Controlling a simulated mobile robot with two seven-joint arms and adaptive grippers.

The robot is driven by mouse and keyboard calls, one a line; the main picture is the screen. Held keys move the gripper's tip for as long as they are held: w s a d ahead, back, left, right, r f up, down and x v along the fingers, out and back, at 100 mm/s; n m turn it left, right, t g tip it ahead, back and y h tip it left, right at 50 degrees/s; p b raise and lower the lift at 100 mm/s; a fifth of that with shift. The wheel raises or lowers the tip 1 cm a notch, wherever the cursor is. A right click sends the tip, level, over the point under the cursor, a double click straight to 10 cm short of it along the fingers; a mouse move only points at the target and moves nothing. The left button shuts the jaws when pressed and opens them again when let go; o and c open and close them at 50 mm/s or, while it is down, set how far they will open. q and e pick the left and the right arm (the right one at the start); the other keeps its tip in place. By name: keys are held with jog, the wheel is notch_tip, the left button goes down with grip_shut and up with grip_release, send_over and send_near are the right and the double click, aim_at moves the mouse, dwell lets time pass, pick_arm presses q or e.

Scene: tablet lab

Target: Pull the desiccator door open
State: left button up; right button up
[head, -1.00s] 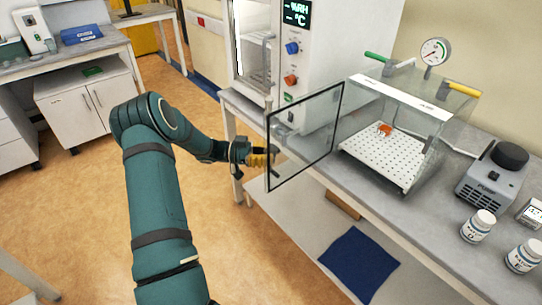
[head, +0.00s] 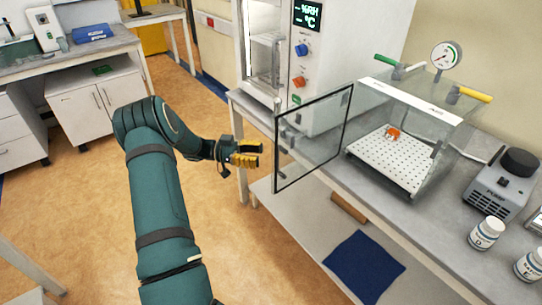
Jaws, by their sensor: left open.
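The desiccator (head: 437,112) is a clear box with a white top edge, a perforated white floor (head: 392,165), a gauge and green and yellow valve handles on top. Its door (head: 313,138), a clear pane in a black frame, stands swung wide open on the left, out past the bench's front edge. My left gripper (head: 257,155) is open and empty, with yellow fingertips, just left of the door's outer edge and apart from it. A small red-orange item (head: 393,133) sits inside the desiccator. My right gripper is not in view.
A pump (head: 497,190) and white bottles (head: 485,234) stand right of the desiccator on the grey bench. A tall white cabinet (head: 345,40) stands behind the door. A blue mat (head: 362,266) lies below the bench. The floor on the left is clear.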

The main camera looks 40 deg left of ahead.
pick_arm(q)
jog(key=v, duration=0.5)
jog(key=shift+s+a, duration=0.2)
jog(key=shift+a, duration=0.05)
dwell(0.4)
